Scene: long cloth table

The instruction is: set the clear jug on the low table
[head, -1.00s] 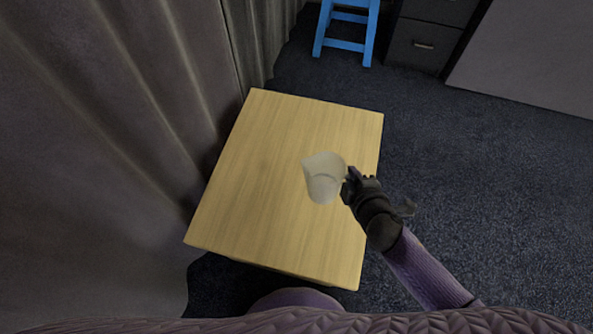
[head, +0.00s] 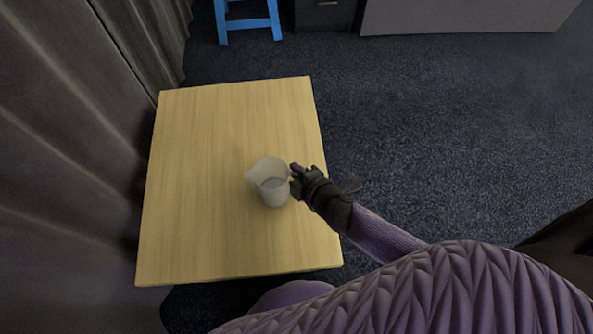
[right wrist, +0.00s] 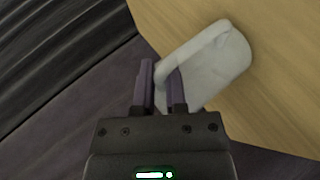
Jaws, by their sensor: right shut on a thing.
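The clear jug (head: 270,183) is a translucent whitish cup with a spout to the left, seen over the middle right of the low wooden table (head: 200,140). My right gripper (head: 296,180) is at the jug's right side, shut on it. I cannot tell whether the jug's base touches the table. My left gripper is not in view.
A grey curtain (head: 60,150) hangs along the table's left side. A blue stool (head: 248,22) and a dark cabinet (head: 325,12) stand beyond the far edge. The rest of the tabletop is bare. Dark carpet (head: 430,120) lies open to the right.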

